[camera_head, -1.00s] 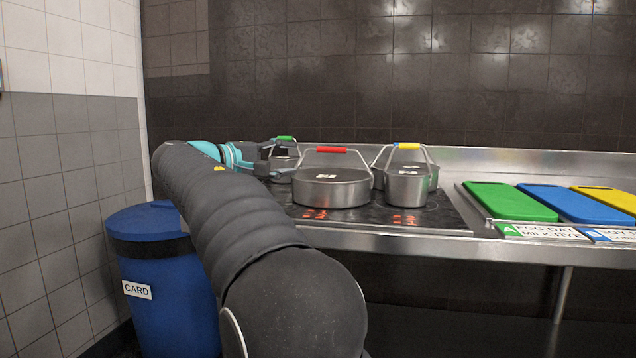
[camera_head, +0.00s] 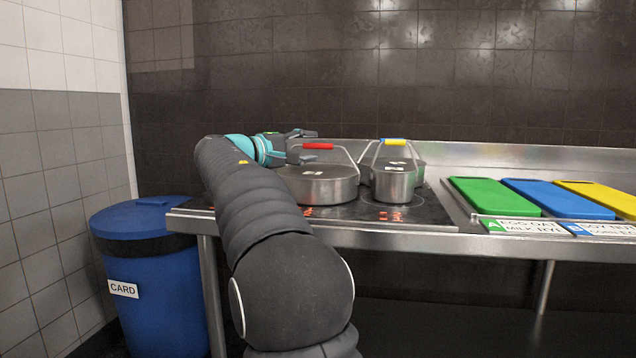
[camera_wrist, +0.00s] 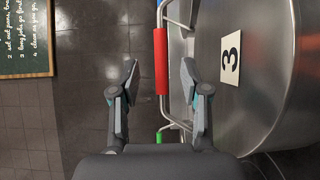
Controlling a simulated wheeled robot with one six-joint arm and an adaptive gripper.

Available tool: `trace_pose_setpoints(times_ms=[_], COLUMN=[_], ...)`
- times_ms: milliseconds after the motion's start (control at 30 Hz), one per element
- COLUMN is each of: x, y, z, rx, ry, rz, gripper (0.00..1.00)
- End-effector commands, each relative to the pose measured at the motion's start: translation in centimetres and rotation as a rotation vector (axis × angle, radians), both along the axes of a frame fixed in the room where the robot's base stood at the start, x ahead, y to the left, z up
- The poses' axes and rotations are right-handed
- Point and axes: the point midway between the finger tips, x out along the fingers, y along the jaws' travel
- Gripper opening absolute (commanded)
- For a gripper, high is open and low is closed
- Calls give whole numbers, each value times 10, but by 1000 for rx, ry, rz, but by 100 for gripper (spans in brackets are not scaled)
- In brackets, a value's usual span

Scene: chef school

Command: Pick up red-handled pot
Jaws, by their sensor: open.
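The red-handled pot (camera_head: 325,186) is a wide metal pot on the dark hob, with a red grip (camera_head: 318,146) on a raised wire handle. In the wrist view its red grip (camera_wrist: 161,62) lies just beyond my fingertips, nearer the right finger, and its metal lid (camera_wrist: 265,95) with a label "3" fills the right side. My gripper (camera_wrist: 158,80) is open with nothing between its fingers. In the head view my gripper (camera_head: 297,146) is beside the left end of the red grip, at about the same height.
A yellow-handled pot (camera_head: 393,180) stands close on the right, with another pot partly hidden behind it. A green handle (camera_wrist: 159,136) shows low in the wrist view. Green (camera_head: 495,195), blue (camera_head: 557,198) and yellow boards lie at right. A blue bin (camera_head: 150,270) stands left of the counter.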

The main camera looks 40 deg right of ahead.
Motion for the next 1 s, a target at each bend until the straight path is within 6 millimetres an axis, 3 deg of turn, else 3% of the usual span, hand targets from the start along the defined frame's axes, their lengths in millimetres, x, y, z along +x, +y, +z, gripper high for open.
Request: trace_pose_setpoints(times_ms=[200, 467, 500, 667, 700, 1000], x=[2, 3, 3, 3, 3, 2], y=[-31, -36, -36, -36, -36, -36], z=[-1, -2, -2, -2, -2, 0], rx=[0, 0, 0, 0, 1, -1], ry=[1, 0, 0, 0, 0, -1], rz=[-3, 2, 2, 1, 1, 1], gripper=[46, 46, 43, 3, 0, 0])
